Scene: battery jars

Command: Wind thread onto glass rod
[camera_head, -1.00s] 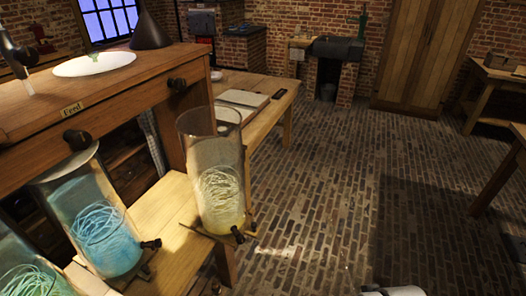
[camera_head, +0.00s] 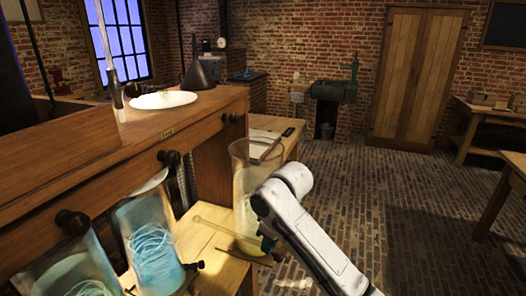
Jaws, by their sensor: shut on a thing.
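A clear glass rod (camera_head: 222,229) slants in front of the lower part of the right glass jar (camera_head: 241,160), its right end at my gripper (camera_head: 266,240). My gripper is shut on the rod; its fingertips are small and partly hidden by my white wrist. The right jar's pale thread is mostly covered by the rod and my arm. A middle jar (camera_head: 132,216) holds a coil of light blue thread (camera_head: 156,258). A left jar (camera_head: 62,272) holds greenish thread (camera_head: 92,289), cut off by the frame edge.
The jars stand on a low wooden shelf (camera_head: 194,237) before a tall bench (camera_head: 90,165). A side table (camera_head: 277,125) holds a notebook.

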